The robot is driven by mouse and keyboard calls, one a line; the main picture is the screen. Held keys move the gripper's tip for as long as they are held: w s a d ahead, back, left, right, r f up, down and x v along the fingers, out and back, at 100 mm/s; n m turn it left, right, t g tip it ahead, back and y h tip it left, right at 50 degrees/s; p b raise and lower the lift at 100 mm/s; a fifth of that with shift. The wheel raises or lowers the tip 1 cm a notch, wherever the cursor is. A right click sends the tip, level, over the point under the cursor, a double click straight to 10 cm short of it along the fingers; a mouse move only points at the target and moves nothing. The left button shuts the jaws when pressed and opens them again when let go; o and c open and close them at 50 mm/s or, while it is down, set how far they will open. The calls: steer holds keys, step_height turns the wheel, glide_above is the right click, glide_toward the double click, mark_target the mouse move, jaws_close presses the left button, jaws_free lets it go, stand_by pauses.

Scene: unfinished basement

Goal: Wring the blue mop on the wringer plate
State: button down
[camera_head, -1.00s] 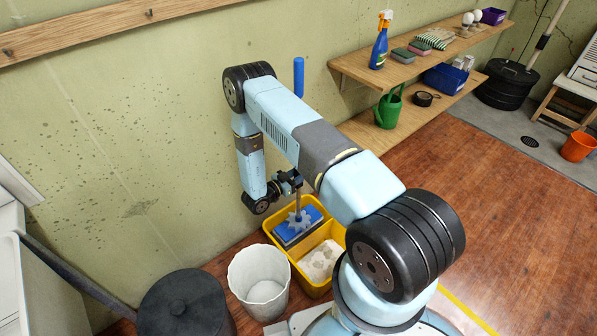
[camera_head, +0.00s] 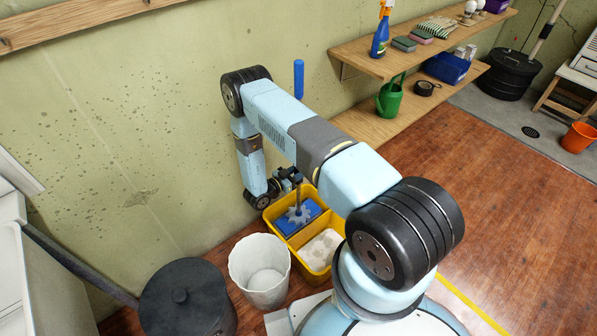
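My arm hides the middle of the pole, and the fingertips are small and partly hidden.
The bucket's near part holds murky, pale water (camera_head: 320,249). A white bin (camera_head: 261,272) and a lidded black bin (camera_head: 187,298) stand to its left. The wall is close behind. Wooden shelves (camera_head: 384,123) with a green watering can (camera_head: 390,98) are to the right.

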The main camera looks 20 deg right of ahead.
steer(key=shift+f, duration=1.25)
stand_by(3.2)
steer(key=shift+r, duration=7.55)
